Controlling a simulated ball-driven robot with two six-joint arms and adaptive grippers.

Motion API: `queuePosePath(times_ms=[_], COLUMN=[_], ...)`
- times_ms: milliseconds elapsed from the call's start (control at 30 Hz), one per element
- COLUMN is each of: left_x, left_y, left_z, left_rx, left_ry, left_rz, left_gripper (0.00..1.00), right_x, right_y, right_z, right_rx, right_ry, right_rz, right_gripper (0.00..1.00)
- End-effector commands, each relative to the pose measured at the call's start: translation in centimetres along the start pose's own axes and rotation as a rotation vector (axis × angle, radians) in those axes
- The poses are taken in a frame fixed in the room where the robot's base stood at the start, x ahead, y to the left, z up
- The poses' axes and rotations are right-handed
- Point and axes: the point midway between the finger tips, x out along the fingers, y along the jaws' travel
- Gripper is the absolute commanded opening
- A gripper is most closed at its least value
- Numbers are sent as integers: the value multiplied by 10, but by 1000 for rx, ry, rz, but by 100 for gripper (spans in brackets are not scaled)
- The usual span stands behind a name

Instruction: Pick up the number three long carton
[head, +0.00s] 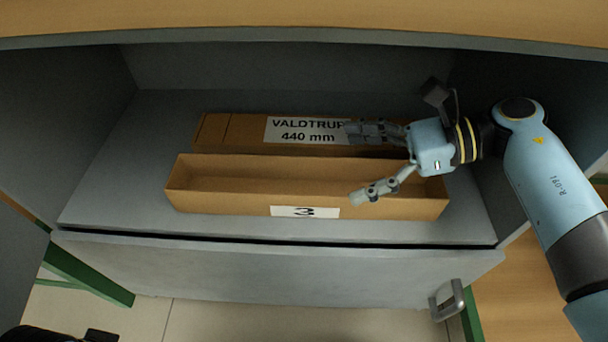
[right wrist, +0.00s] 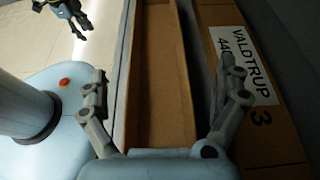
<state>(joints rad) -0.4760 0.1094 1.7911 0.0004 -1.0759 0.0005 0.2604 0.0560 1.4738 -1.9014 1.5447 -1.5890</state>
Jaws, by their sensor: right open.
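A long open-topped carton (head: 230,200) with a white "3" label (head: 304,212) on its front lies in the compartment. Behind it lies a long closed carton (head: 215,131) with a "VALDTRUP 440 mm" label (head: 290,129). In the right wrist view this closed carton (right wrist: 275,150) also bears a "3". My right gripper (head: 355,164) is open and empty above the right half of the open carton. Its fingers spread across the open carton's width; the right wrist view (right wrist: 162,68) shows this too. My left gripper (right wrist: 72,14) shows only partly, away from the cartons.
Grey walls (head: 65,130) close in the compartment at left, right and back, with a wooden top (head: 300,20) above. The grey front panel (head: 270,275) has a metal handle (head: 448,300) at right. The compartment floor (head: 110,180) is bare left of the cartons.

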Motion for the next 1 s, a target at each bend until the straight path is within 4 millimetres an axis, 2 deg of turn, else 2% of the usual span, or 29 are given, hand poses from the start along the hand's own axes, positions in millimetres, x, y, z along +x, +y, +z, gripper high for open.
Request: queuePosePath(times_ms=[267, 533, 833, 1000], left_x=[-16, -33, -37, -37], left_y=[2, 7, 7, 7], left_z=[-9, -22, -26, -25], left_rx=[2, 2, 2, 2], left_ry=[5, 39, 49, 48], left_rz=[3, 12, 14, 14], left_gripper=[40, 40, 40, 40], right_x=[28, 68, 74, 74], right_y=[3, 7, 6, 6], right_z=[-3, -5, -3, -3], right_rx=[-15, -13, -15, -15], right_ry=[4, 3, 6, 6], right_rz=[22, 20, 18, 18], right_gripper=[100, 100, 100, 79])
